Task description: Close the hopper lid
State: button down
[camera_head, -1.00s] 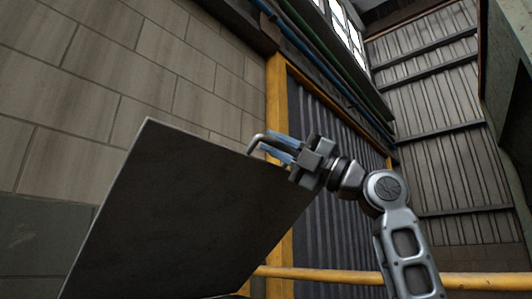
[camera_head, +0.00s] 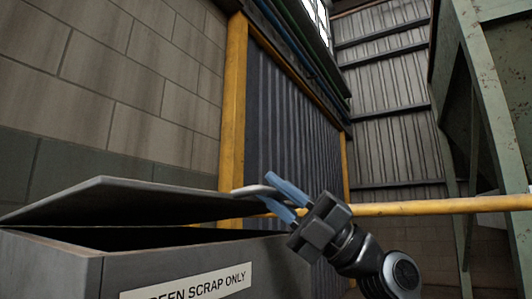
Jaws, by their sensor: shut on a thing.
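The hopper lid (camera_head: 125,203) is a dark grey plate at the left, tilted at a low angle over the hopper (camera_head: 60,264). A dark gap shows between the lid and the hopper's rim. The fingers partly hide the handle.
A yellow rail (camera_head: 430,207) runs across behind my gripper. A yellow post (camera_head: 232,110) and dark corrugated wall stand behind the lid. A block wall (camera_head: 110,90) is at the left, and a large green metal structure (camera_head: 490,90) at the right.

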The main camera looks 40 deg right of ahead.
notch_tip(320, 180, down, 7)
jog(key=shift+s, duration=0.15)
dwell(0.4)
jog(key=c, duration=1.1)
grip_release()
jog(key=v, duration=0.7)
jog(key=shift+s+d, duration=0.3)
jog(key=shift+s, duration=0.05)
